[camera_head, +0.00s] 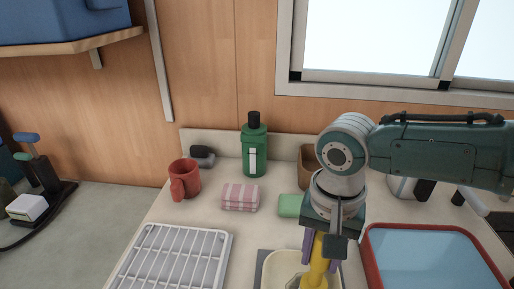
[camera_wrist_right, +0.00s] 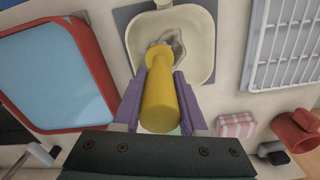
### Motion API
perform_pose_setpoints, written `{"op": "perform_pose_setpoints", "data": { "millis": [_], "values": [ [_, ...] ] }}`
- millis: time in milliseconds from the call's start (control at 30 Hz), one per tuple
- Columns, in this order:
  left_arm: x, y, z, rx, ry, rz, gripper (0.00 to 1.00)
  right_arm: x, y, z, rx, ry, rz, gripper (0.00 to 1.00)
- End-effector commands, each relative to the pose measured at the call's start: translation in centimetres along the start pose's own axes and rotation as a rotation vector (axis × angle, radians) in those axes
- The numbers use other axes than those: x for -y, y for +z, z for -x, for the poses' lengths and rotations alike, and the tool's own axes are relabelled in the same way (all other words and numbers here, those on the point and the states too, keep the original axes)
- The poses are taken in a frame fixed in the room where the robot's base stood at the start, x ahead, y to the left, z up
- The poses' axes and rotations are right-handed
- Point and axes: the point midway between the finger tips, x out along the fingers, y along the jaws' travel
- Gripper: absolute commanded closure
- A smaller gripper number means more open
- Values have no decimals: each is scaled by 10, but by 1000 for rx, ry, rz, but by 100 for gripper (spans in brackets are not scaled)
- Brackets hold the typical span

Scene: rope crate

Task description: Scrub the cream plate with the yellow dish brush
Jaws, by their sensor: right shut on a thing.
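The cream plate (camera_head: 278,266) is a square dish with rounded corners, cut off by the bottom edge of the head view. The right wrist view shows more of the plate (camera_wrist_right: 202,62), with a grey smudge (camera_wrist_right: 176,38) on its inside. My right gripper (camera_head: 321,250) is shut on the yellow dish brush (camera_head: 317,268), which points down over the plate. In the right wrist view the brush (camera_wrist_right: 159,98) sits between the purple fingers. Its head end hides part of the smudge; I cannot tell whether it touches the plate. My left gripper is out of view.
A white drying rack (camera_head: 172,258) lies left of the plate, and a red-rimmed blue tray (camera_head: 425,258) right. Behind are a red mug (camera_head: 186,178), a pink striped cloth (camera_head: 240,197), a green bottle (camera_head: 254,150) and a green sponge (camera_head: 291,205).

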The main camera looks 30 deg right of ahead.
Motion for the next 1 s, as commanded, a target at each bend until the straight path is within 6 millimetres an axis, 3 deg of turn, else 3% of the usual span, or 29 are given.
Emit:
{"op": "perform_pose_setpoints", "data": {
  "millis": [200,1000],
  "values": [
    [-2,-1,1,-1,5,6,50,4,2,0,3,-14,3,100],
    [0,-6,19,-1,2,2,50,-28,-7,-1,1,-5,0,100]
  ]
}}
